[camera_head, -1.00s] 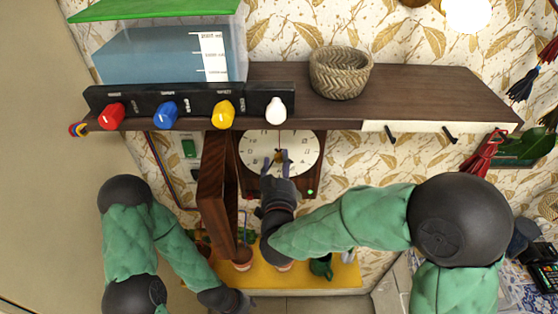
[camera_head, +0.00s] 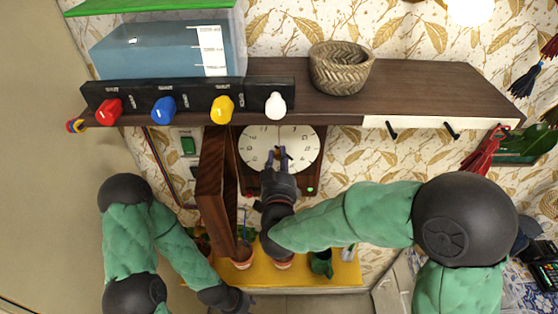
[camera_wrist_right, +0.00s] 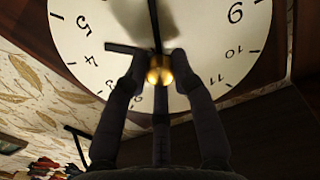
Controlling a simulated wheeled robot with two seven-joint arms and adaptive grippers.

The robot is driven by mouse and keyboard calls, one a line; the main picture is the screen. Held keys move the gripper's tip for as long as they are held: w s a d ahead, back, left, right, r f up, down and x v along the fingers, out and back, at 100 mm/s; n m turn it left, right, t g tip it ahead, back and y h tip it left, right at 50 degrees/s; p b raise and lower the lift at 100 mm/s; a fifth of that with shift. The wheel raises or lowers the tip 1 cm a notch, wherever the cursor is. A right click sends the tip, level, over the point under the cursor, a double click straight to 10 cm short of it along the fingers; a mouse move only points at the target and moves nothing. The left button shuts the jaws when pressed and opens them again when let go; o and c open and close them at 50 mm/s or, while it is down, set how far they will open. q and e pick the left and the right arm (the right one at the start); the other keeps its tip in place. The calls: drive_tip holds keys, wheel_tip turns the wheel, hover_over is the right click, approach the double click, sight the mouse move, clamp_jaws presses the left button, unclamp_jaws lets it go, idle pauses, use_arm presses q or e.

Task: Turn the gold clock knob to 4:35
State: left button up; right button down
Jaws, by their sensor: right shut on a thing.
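The round white clock (camera_head: 307,142) with black numerals sits in a dark wood case under the shelf. The gold clock knob (camera_wrist_right: 160,72) is at the centre of the dial, which appears upside down in the right wrist view. There the short hand (camera_wrist_right: 122,48) points left, near the 4, and the long hand (camera_wrist_right: 154,20) points up out of frame. My right gripper (camera_head: 277,153) is shut on the knob, with one finger on each side. My left gripper (camera_head: 228,299) is low at the bottom of the head view; its fingers cannot be made out.
A dark open wooden door (camera_head: 215,195) stands left of the clock. Above are a shelf (camera_head: 430,90) with a woven basket (camera_head: 340,70) and a black panel with red, blue, yellow and white knobs (camera_head: 222,108). A yellow ledge (camera_head: 342,276) below holds pots and a green cup (camera_head: 321,263).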

drive_tip(key=shift+f, duration=0.25)
drive_tip(key=c, duration=1)
unclamp_jaws()
drive_tip(key=shift+r, duration=0.1)
drive_tip(key=shift+s, duration=0.1)
drive_tip(key=s, duration=1.1)
drive_tip(key=shift+s, duration=0.4)
